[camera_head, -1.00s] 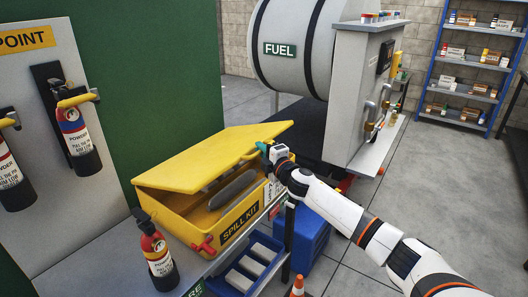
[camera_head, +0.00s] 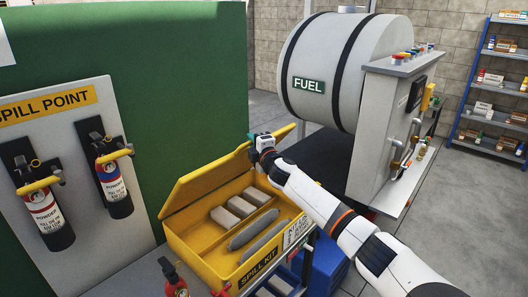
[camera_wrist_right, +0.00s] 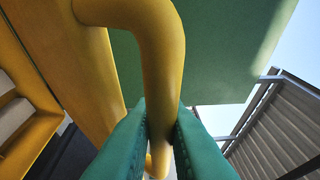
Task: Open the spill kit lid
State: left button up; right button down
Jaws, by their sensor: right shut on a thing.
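The yellow spill kit (camera_head: 192,262) stands on a bench with its lid (camera_head: 208,178) raised to a steep tilt, hinged along the back. The box interior shows grey blocks and long grey rolls. My right gripper (camera_head: 260,148) is at the lid's raised edge, at its right end. In the right wrist view, the teal fingers (camera_wrist_right: 160,135) are shut on the yellow lid handle (camera_wrist_right: 158,50), which runs between them. The lid's yellow edge (camera_wrist_right: 72,62) is beside it on the left. My left gripper is not in view.
Fire extinguishers (camera_head: 114,188) hang on the spill point board at left, and another (camera_head: 174,280) stands at the box's front left. The fuel tank (camera_head: 335,65) and its pump cabinet stand at back right. A green wall (camera_head: 170,70) is behind the lid.

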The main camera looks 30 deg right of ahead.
jog(key=shift+w+a+r, duration=0.35)
jog(key=shift+w+r, duration=0.25)
jog(key=shift+w, duration=0.15)
jog(key=shift+w+r, duration=0.2)
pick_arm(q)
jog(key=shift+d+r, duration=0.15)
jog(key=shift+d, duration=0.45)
pick_arm(e)
jog(key=c, duration=1.5)
grip_release()
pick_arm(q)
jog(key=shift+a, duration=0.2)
pick_arm(e)
jog(key=shift+o, duration=0.2)
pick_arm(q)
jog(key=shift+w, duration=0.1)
pick_arm(e)
jog(key=shift+s, duration=0.1)
